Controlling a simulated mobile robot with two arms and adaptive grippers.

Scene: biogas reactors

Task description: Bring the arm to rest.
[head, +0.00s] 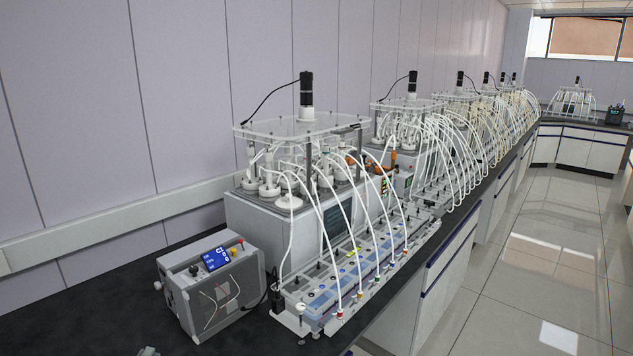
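Neither of my arms can be made out clearly in the head view. A small grey piece (148,351) just shows at the bottom edge, left of centre; too little of it is in the picture to tell what it is. The nearest biogas reactor unit (270,225) stands on the dark bench, with a clear top plate (290,126), a black motor (306,88) and several white tubes. The tubes run down to a long grey-blue rack (350,275) in front of it.
A grey box with a blue screen (215,258) stands on the black bench (90,300), left of the rack. More reactor units (412,105) line the bench toward the back. The bench's front left is bare. The tiled floor (530,270) at the right is clear.

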